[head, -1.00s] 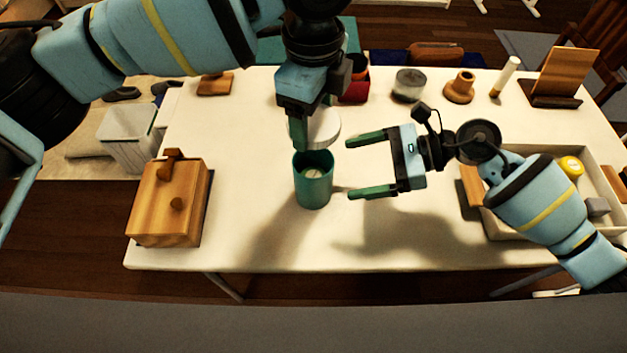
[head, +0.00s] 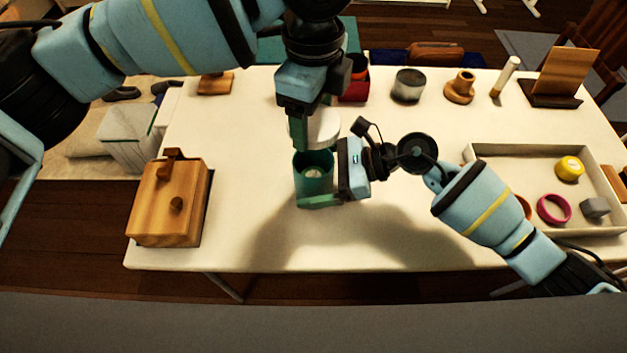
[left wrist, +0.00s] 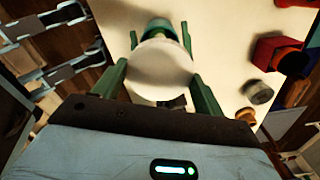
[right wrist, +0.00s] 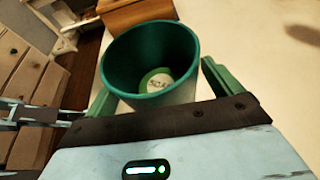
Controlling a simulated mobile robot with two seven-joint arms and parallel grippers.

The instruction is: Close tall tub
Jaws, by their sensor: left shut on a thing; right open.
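The tall green tub (head: 313,172) stands upright and open on the table. In the right wrist view the tub (right wrist: 150,60) shows a round green-and-white item with lettering (right wrist: 155,82) inside. My left gripper (head: 305,132) is shut on the round white lid (head: 323,127), held above and slightly behind the tub, apart from its rim. In the left wrist view the lid (left wrist: 160,70) sits between the fingers and hides part of the tub. My right gripper (head: 318,188) is open, its fingers on either side of the tub; the far finger is mostly hidden in the head view.
A wooden box (head: 170,203) stands at the table's left. A white tray (head: 478,150) with a yellow round item (head: 569,169), a pink ring (head: 553,209) and a grey block is at right. A jar (head: 408,86) and wooden pieces line the back. The front middle is clear.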

